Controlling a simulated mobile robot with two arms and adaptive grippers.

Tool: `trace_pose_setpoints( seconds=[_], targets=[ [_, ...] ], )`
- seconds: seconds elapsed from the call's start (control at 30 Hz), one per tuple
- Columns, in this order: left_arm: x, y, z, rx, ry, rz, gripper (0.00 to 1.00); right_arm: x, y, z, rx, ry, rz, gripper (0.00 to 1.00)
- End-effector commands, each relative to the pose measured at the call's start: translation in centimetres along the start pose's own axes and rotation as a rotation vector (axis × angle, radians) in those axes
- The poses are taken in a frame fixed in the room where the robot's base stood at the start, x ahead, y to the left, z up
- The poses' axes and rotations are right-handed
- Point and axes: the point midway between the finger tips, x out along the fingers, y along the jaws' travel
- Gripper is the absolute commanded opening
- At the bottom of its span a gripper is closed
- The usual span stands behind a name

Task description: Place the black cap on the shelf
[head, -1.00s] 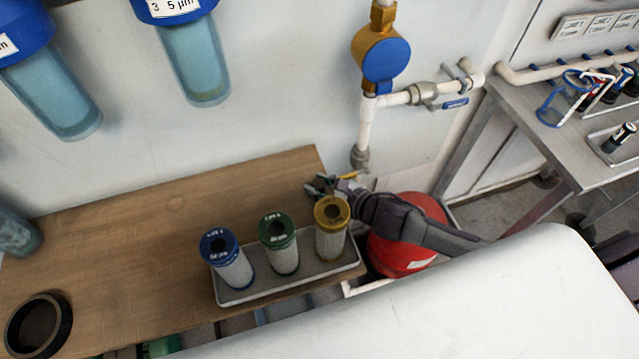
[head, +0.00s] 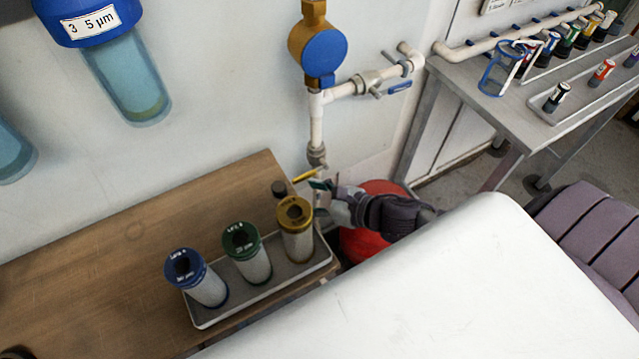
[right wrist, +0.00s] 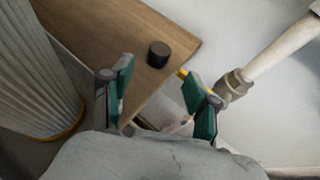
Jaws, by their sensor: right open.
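The black cap (head: 279,188) stands on the wooden shelf (head: 130,235), near its far right corner. In the right wrist view the cap (right wrist: 159,54) is on the board (right wrist: 110,30), beyond the fingertips and apart from both fingers. My right gripper (head: 320,186) is just to the right of the cap, past the shelf's right end. Its green-padded fingers (right wrist: 158,82) are spread with nothing between them. My left gripper is not in view.
A grey tray (head: 262,288) holds blue-, green- and gold-topped filter cartridges (head: 297,230) close to my right gripper. A pipe with a yellow handle (head: 308,173) stands behind the gripper. A red tank (head: 372,240) is below it.

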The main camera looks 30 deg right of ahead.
Motion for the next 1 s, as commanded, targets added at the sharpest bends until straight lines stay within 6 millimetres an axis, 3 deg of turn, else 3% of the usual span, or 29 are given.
trace_pose_setpoints(
  seconds=[0.1,0.3,0.57,0.67,0.77,0.87,0.9,0.97,1.0],
  targets=[
    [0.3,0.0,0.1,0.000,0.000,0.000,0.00,-1.5,0.0,-0.2,0.001,0.003,-0.002,0.60],
    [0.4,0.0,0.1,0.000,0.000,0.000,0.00,-2.6,0.0,0.0,0.000,0.000,-0.001,0.60],
    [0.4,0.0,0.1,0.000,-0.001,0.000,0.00,-2.6,-0.2,-0.2,0.010,0.002,-0.005,0.60],
    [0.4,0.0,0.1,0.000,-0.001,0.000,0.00,-2.0,-1.6,-2.1,0.117,0.026,-0.047,0.60],
    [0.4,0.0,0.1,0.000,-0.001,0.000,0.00,-0.9,-4.7,-6.9,0.393,0.073,-0.154,0.60],
    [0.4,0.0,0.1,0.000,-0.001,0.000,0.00,-0.4,-8.0,-15.0,0.833,0.116,-0.330,0.60],
    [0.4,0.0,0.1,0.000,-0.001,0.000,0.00,-0.6,-8.7,-18.9,1.035,0.124,-0.414,0.60],
    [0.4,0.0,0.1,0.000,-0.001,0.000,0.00,-1.3,-9.1,-24.6,1.336,0.122,-0.548,0.60],
    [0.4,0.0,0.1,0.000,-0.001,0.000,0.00,-1.9,-8.6,-28.5,1.535,0.111,-0.644,0.60]
  ],
)
